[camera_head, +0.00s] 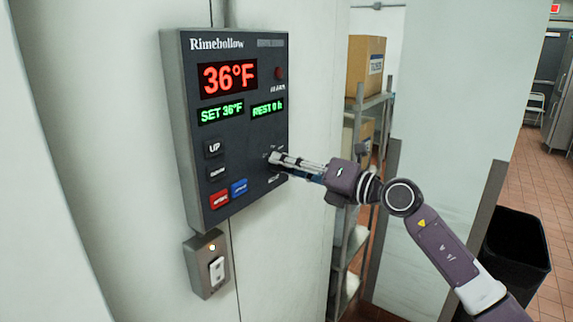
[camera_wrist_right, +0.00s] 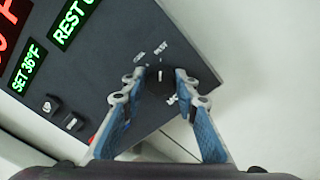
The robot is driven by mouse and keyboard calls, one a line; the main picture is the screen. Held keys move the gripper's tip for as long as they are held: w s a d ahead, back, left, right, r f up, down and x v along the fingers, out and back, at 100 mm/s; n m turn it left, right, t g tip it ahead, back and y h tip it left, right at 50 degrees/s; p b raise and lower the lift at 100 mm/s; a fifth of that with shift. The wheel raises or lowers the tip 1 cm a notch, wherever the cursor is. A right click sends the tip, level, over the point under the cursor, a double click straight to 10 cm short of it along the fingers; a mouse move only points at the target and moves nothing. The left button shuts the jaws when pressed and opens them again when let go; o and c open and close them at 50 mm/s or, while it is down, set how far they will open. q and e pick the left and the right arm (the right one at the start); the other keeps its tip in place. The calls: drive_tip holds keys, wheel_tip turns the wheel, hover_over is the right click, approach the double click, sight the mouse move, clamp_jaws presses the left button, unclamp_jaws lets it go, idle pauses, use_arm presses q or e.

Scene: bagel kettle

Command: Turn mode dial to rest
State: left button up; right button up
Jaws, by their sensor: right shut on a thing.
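The dark control panel (camera_head: 216,140) marked Rimebollow is on the white wall in the head view. Its displays read 36°F, SET 36°F and a REST line. The mode dial (camera_wrist_right: 159,84) is a dark round knob with a white pointer line, at the panel's lower right. Small labels surround it; one above it looks like REST. My right gripper (camera_head: 276,160) reaches the dial from the right in the head view. In the right wrist view my right gripper (camera_wrist_right: 155,88) has its fingers on both sides of the dial, shut on it. The fingertips hide much of the dial in the head view.
Panel buttons include UP (camera_head: 214,149), a red button (camera_head: 219,199) and a blue button (camera_head: 239,188). A switch box (camera_head: 208,265) is below the panel. A shelf with a cardboard box (camera_head: 366,68) and a black bin (camera_head: 516,248) stand to the right.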

drive_tip(key=o, duration=1.1)
drive_tip(key=v, duration=1.2)
